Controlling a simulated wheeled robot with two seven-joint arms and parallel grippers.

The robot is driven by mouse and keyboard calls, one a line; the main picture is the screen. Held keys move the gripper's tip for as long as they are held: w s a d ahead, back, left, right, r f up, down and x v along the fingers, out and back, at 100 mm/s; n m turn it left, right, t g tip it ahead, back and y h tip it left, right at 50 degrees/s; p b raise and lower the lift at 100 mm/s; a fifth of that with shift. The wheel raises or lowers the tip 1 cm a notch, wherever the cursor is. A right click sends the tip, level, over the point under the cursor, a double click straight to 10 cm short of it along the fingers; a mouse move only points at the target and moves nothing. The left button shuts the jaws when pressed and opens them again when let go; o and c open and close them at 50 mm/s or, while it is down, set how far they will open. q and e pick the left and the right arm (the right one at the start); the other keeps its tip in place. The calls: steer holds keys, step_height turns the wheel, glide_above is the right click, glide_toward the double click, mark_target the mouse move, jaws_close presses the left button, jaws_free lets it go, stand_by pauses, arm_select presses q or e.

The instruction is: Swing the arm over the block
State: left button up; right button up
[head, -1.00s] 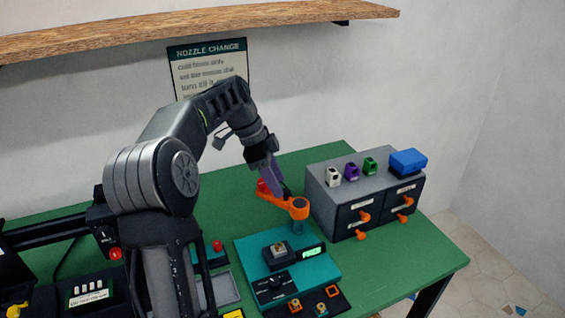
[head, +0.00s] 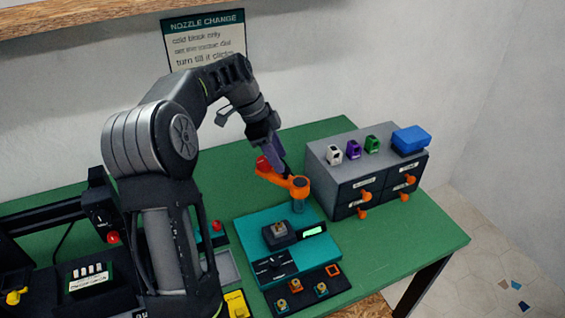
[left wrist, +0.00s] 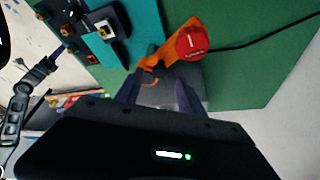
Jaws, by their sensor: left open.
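The orange swing arm (head: 282,179) sits on a post (head: 298,202) at the back right of the teal base (head: 250,252). It points back and left, with a red knob (head: 263,164) at its far end. The dark block (head: 280,234), with a small metal piece on top, sits on the base in front, clear of the arm. My left gripper (head: 277,158) is open beside the knob; contact is unclear. In the left wrist view the swing arm (left wrist: 165,55) and red knob (left wrist: 192,42) lie just beyond the spread fingers. My right gripper (left wrist: 66,34) seems to show there, too small to read.
A grey drawer unit (head: 340,180) with orange handles stands right of the post, with small coloured parts and a blue box (head: 409,139) on top. A black tray (head: 300,296) of small nozzles lies in front. The green table (head: 405,250) is clear at right.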

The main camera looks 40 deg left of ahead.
arm_select(q)
steer(key=shift+x, duration=1.6)
steer(key=shift+c, duration=0.4)
jaws_close()
